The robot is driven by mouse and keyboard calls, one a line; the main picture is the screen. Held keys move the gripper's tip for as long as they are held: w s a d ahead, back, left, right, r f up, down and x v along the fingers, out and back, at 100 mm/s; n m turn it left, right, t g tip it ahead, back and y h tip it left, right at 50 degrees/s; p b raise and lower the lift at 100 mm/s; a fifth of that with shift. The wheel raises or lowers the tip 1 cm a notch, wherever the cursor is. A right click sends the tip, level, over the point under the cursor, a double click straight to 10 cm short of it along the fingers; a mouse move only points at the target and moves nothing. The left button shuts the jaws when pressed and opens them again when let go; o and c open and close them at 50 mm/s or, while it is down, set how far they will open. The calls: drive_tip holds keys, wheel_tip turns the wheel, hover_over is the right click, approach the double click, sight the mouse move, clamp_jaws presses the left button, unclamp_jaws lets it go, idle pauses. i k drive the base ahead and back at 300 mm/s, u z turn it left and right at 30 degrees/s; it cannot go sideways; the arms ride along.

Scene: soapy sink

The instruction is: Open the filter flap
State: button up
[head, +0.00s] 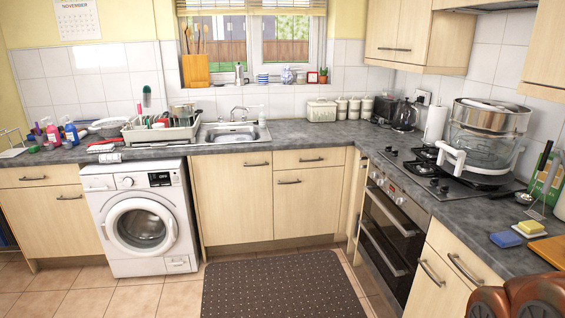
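A white washing machine (99,240) stands under the counter at the left in the head view. Its round door (141,228) looks shut. The filter flap (178,263) is a small pale panel low on the machine's front, at the right corner near the floor. It looks flush with the front, so it appears closed, but it is too small to show fine detail.
Beige cabinets (232,205) adjoin the washing machine on its right. A dark dotted mat (283,290) lies on the tiled floor (135,294), and the floor before the machine is clear. An oven (385,235) stands at the right.

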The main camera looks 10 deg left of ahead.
sight(177, 266)
drive_tip(key=u, duration=0.15)
drive_tip(key=i, duration=1.8)
drive_tip(key=u, duration=0.85)
drive_tip(key=i, duration=1.55)
drive_tip(key=u, duration=1.85)
drive_tip(key=i, duration=1.05)
drive_tip(key=u, duration=0.65)
